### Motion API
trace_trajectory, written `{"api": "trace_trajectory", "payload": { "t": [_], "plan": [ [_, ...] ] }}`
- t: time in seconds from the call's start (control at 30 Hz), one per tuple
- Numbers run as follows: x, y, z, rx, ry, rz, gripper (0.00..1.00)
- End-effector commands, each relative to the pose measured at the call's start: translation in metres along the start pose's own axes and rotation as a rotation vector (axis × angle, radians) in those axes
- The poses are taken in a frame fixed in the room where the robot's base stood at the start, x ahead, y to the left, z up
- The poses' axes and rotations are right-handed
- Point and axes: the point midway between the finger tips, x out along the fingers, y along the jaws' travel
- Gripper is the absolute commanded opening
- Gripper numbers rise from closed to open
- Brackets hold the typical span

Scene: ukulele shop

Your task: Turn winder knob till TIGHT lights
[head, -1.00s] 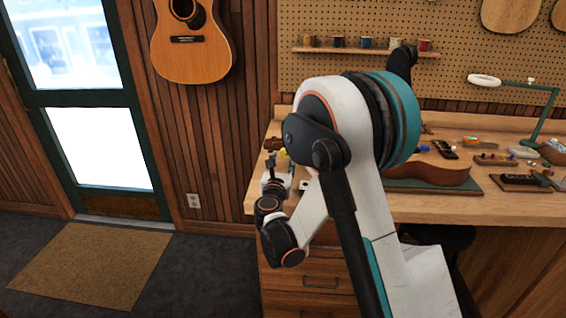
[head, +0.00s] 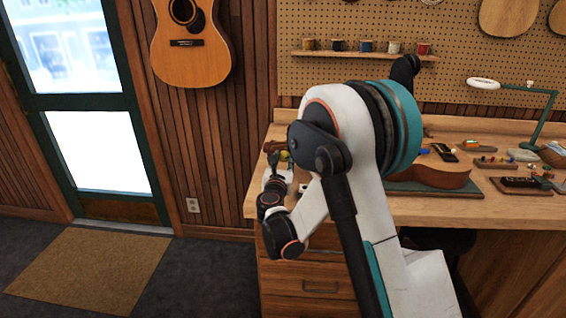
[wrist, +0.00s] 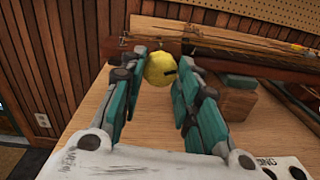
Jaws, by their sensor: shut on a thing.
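The yellow winder knob (wrist: 158,72) sits between the fingers of my gripper (wrist: 164,58) in the wrist view, and the gripper is shut on it. A dark slot or mark shows on the knob's right side. In the head view my gripper (head: 279,172) is at the left end of the workbench, partly hidden by its own wrist, and only a small bit of the knob shows. A stringed neck (wrist: 225,48) lies just behind the knob. No lit TIGHT sign can be made out in either view.
The wooden workbench (head: 430,210) holds an instrument body (head: 432,174) on a green mat, with small tools to the right. A lamp (head: 545,115) stands at the back right. A wooden block (wrist: 232,102) is right of my fingers. The wood-panelled wall is close on the left.

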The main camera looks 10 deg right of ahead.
Motion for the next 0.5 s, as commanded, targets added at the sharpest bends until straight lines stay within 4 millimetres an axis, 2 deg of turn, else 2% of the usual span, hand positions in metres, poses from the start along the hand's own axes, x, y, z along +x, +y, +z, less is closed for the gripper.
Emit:
{"api": "trace_trajectory", "payload": {
  "t": [0.27,0.5],
  "plan": [
    [-0.0002,0.0001,0.0,0.095,0.005,0.0,0.06],
    [-0.0001,0.0002,0.0003,0.282,0.013,-0.001,0.06]
  ]
}}
